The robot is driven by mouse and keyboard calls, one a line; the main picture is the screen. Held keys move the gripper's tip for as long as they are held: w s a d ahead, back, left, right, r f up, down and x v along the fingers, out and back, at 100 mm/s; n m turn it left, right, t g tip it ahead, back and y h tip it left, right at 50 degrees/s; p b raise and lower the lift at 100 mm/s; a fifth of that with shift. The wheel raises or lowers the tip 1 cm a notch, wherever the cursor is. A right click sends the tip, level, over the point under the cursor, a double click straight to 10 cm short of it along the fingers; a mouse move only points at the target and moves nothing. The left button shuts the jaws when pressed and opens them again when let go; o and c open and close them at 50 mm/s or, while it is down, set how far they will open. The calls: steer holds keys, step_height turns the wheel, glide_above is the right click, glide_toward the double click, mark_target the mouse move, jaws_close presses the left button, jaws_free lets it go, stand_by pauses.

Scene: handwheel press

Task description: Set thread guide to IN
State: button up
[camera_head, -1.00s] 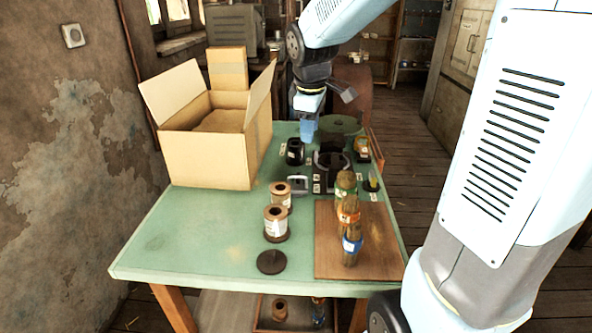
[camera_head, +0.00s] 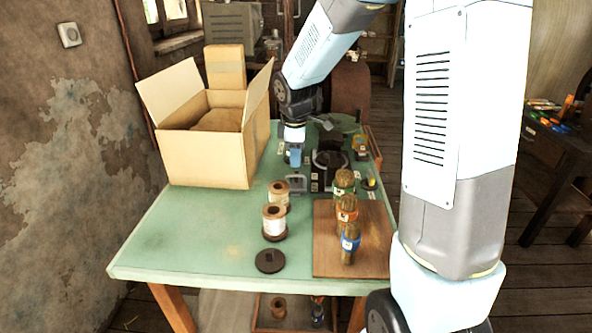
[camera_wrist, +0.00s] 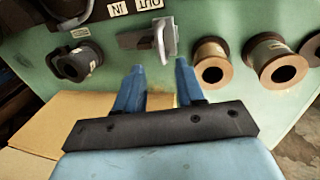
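The thread guide (camera_wrist: 168,38) is a grey metal bracket with an upright loop, on the green table. In the wrist view it lies just beyond my fingertips, with the OUT label (camera_wrist: 148,4) and the IN label (camera_wrist: 117,9) behind it. Its loop is at the right end of its base, nearer OUT than IN in the picture. It also shows in the head view (camera_head: 297,184). My gripper (camera_wrist: 158,72) has its two blue fingers apart with nothing between them. In the head view my gripper (camera_head: 295,158) hangs above and behind the guide, not visibly touching it.
Thread spools (camera_head: 274,222) stand in front of the guide, and a black spool-like part (camera_wrist: 75,62) is on its other side. An open cardboard box (camera_head: 205,155) is at left. A wooden board (camera_head: 325,250) holds several coloured bundles. The table's front left is clear.

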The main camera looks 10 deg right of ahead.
mark_target(296, 175)
steer(key=f, duration=0.3)
steer(key=w+f, duration=0.1)
steer(key=f, duration=0.2)
steer(key=shift+w+d+f, duration=0.1)
steer(key=shift+d+f, duration=0.05)
jaws_close()
stand_by(1.3)
